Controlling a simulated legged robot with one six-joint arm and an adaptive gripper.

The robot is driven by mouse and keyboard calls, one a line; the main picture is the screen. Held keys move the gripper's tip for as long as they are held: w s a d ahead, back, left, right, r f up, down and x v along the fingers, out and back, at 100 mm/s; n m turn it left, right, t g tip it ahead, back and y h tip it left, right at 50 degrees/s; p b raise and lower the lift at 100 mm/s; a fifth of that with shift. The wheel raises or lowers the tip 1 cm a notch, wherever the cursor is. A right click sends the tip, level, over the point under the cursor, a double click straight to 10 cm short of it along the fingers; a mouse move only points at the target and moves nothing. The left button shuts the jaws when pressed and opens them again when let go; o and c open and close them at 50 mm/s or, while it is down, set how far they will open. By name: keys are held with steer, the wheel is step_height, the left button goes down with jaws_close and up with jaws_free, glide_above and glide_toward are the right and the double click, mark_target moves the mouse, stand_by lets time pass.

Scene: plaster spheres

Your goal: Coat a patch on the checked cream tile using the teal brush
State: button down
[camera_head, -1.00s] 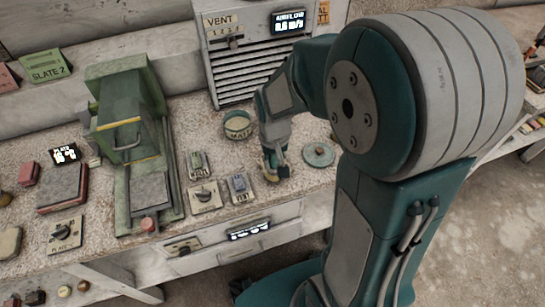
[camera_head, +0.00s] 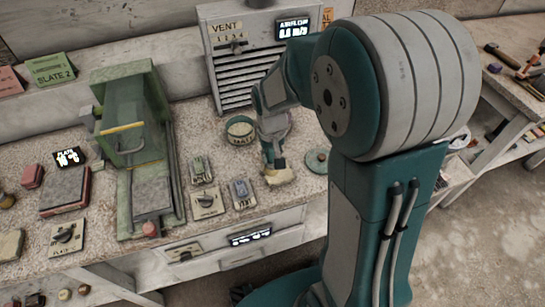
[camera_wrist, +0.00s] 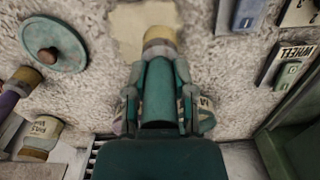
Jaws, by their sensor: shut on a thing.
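My gripper (camera_wrist: 158,95) is shut on the teal brush (camera_wrist: 158,88), whose handle runs between the fingers and ends in a tan-yellow band and head. In the wrist view the brush head lies over the lower part of a pale cream tile (camera_wrist: 126,28). In the head view the cream tile (camera_head: 281,179) lies near the bench's front edge, just below my gripper (camera_head: 272,158). The bristle tip is hidden, so contact with the tile cannot be told. No check pattern shows clearly.
An open teal pot (camera_head: 240,131) stands left of my gripper, and a round teal lid (camera_head: 317,161) lies to its right. Switch plates (camera_head: 206,203) and a green machine (camera_head: 135,125) are farther left. The grey vent unit (camera_head: 245,65) stands behind.

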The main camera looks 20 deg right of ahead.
steer(key=shift+s, duration=0.1)
steer(key=shift+s, duration=1.8)
steer(key=shift+w, duration=1.9)
steer(key=shift+s+r, duration=0.75)
steer(key=shift+s, duration=0.25)
